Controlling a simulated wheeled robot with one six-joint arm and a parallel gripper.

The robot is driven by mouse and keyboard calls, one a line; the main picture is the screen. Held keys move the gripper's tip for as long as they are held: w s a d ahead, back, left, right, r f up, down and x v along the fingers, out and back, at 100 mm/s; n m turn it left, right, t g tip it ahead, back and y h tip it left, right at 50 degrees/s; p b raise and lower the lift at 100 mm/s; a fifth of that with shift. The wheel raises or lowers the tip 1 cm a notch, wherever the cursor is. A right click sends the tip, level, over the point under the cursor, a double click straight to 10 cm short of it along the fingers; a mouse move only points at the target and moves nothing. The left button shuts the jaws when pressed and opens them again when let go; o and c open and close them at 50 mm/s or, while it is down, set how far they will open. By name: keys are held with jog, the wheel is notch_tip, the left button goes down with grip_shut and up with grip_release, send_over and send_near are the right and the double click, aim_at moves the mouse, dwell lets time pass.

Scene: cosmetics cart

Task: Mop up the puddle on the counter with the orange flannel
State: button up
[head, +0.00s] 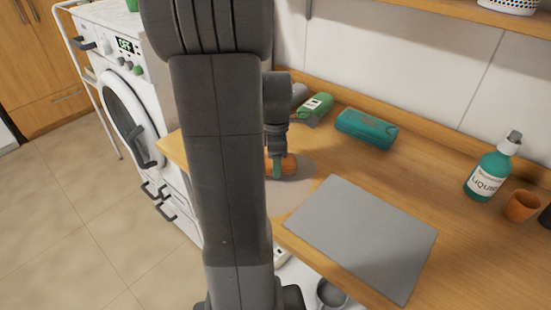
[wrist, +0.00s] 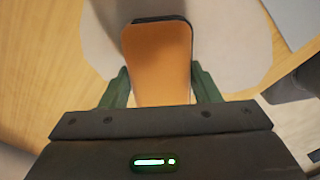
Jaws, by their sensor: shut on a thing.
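The orange flannel (head: 290,166) is between the green fingers of my gripper (head: 277,170), low over the counter (head: 455,255). In the wrist view the flannel (wrist: 158,50) extends forward from between the two fingertips (wrist: 160,88), with a dark strip along its far edge. The puddle (head: 288,194) is a pale grey patch on the wood, partly hidden by my arm. In the wrist view the puddle (wrist: 232,48) spreads on both sides of the flannel, which overlaps it from above. I cannot tell whether the flannel touches the counter.
A grey flat board (head: 360,235) lies just right of the puddle. A green bottle (head: 315,109) and a teal case (head: 366,129) lie along the back. A teal liquid bottle (head: 490,172) and an orange cup (head: 522,206) stand at right. A washing machine (head: 125,90) is left.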

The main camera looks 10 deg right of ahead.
aim_at(293, 184)
jog(key=shift+f+b, duration=0.4)
jog(key=shift+f, duration=0.2)
dwell(0.7)
jog(key=shift+s+d+r, duration=0.15)
jog(key=shift+s+d, duration=0.55)
jog(key=shift+s, duration=0.2)
jog(key=shift+s+d, duration=1.15)
jog(key=shift+s, duration=0.3)
jog(key=shift+w+a+p, duration=0.35)
jog(key=shift+w+a, duration=0.6)
jog(key=shift+w, duration=0.25)
jog(key=shift+w+a+p, duration=0.35)
jog(key=shift+w+a, duration=0.6)
jog(key=shift+w, duration=0.2)
jog(key=shift+s+d, duration=0.95)
jog(key=shift+s, duration=0.25)
jog(key=shift+s+d, duration=0.95)
jog(key=shift+s, duration=0.25)
notch_tip(293, 184, up, 8)
jog(key=p, duration=0.6)
jog(key=shift+p, duration=0.3)
